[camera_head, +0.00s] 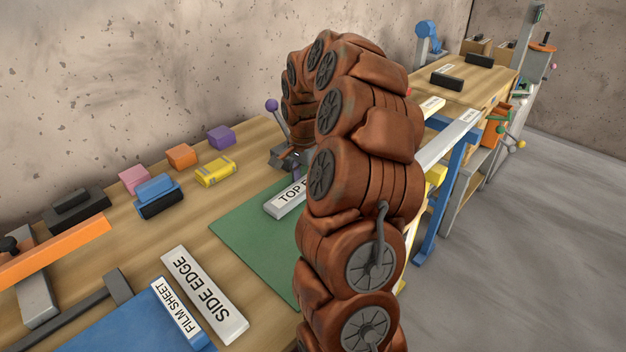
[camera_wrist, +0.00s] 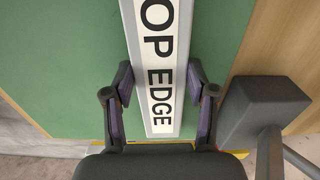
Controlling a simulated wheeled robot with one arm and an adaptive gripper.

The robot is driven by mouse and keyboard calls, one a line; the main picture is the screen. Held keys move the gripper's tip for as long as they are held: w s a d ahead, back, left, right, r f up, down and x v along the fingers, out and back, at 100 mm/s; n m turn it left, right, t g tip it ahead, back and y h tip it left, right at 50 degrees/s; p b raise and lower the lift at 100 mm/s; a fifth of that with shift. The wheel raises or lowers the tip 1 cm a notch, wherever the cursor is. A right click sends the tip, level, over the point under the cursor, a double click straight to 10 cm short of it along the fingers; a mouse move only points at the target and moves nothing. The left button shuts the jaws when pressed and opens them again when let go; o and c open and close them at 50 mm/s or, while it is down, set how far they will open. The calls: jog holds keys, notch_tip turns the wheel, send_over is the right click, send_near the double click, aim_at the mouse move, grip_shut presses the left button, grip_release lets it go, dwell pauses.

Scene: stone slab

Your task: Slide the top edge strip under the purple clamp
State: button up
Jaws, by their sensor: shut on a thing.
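The top edge strip (camera_head: 287,198) is a pale bar with a white "TOP EDGE" label. It lies over the green mat (camera_head: 240,228), its far part hidden behind my brown arm. In the wrist view the strip (camera_wrist: 159,60) runs up the middle between the dark fingers of my gripper (camera_wrist: 159,100), which is shut on it. I cannot tell whether the strip touches the mat. The purple clamp, with a purple ball knob (camera_head: 271,105) on a lever, stands at the mat's far end, partly hidden by my arm.
A side edge strip (camera_head: 204,294) and a blue film sheet (camera_head: 120,328) lie at the near left. Several coloured blocks, including a yellow one (camera_head: 215,172), stand along the wall. A grey block (camera_wrist: 262,105) sits close right of my gripper.

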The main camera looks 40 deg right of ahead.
aim_at(306, 185)
jog(key=o, duration=1.6)
jog(key=shift+w+r, duration=0.15)
jog(key=shift+w, duration=0.05)
jog(key=r, duration=0.8)
jog(key=shift+s+a+r, duration=0.1)
jog(key=shift+s+a, duration=0.05)
jog(key=shift+s, duration=0.1)
jog(key=shift+s+p, duration=0.15)
jog(key=shift+p, duration=0.15)
